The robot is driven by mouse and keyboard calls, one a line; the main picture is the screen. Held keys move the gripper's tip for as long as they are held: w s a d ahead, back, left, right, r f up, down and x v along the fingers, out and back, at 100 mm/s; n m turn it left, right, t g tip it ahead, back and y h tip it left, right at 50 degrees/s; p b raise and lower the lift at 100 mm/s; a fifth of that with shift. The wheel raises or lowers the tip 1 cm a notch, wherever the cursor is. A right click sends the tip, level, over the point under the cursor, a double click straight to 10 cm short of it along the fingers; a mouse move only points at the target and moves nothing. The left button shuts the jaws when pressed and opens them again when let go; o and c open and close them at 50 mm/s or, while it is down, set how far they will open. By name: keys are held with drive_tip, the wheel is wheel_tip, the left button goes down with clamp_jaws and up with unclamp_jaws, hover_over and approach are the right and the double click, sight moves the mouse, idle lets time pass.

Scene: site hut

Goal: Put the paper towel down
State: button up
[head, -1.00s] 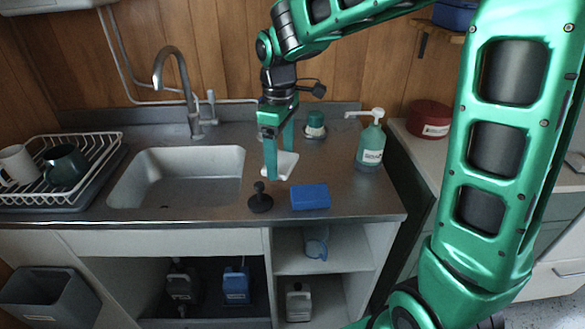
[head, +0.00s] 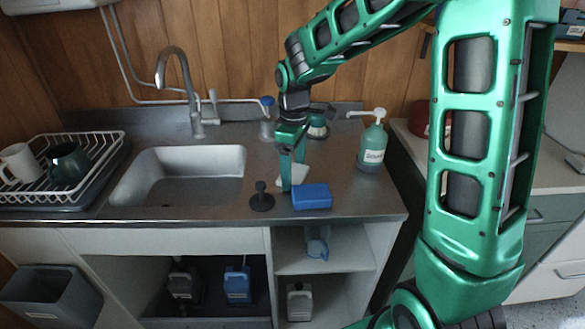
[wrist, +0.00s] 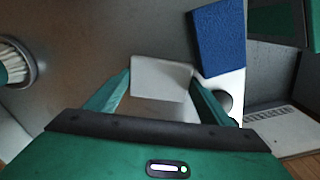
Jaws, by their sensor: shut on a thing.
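The white paper towel (head: 297,173) is a small flat sheet between the fingers of my gripper (head: 292,177), over the steel counter to the right of the sink. It also shows in the wrist view (wrist: 160,80), between both green fingertips. My gripper points down and is shut on it. One finger hides part of the sheet in the head view. The towel is low, just behind the blue sponge (head: 312,197); I cannot tell whether it touches the counter (head: 345,200).
A black plunger-shaped stopper (head: 261,198) stands left of my gripper. A soap bottle (head: 372,147) stands to the right, and a brush (head: 318,124) behind. The sink basin (head: 180,175) and dish rack (head: 70,195) are at left. Bare counter lies between sponge and bottle.

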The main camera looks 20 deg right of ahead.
sight(293, 173)
drive_tip(key=shift+f, duration=0.1)
drive_tip(key=o, duration=1.1)
wheel_tip(293, 173, up, 12)
drive_tip(key=s+d+m, duration=0.8)
drive_tip(key=s+d, duration=0.5)
drive_tip(key=s, duration=0.1)
drive_tip(key=s+d+f+m, duration=0.2)
drive_tip(key=s+f+m, duration=0.1)
drive_tip(key=s, duration=0.5)
drive_tip(key=s+d+f+m, duration=0.2)
drive_tip(key=s+m, duration=0.3)
drive_tip(key=s, duration=0.3)
drive_tip(key=shift+s+d+f, duration=0.15)
drive_tip(key=shift+d+f, duration=0.1)
drive_tip(key=shift+f, duration=0.35)
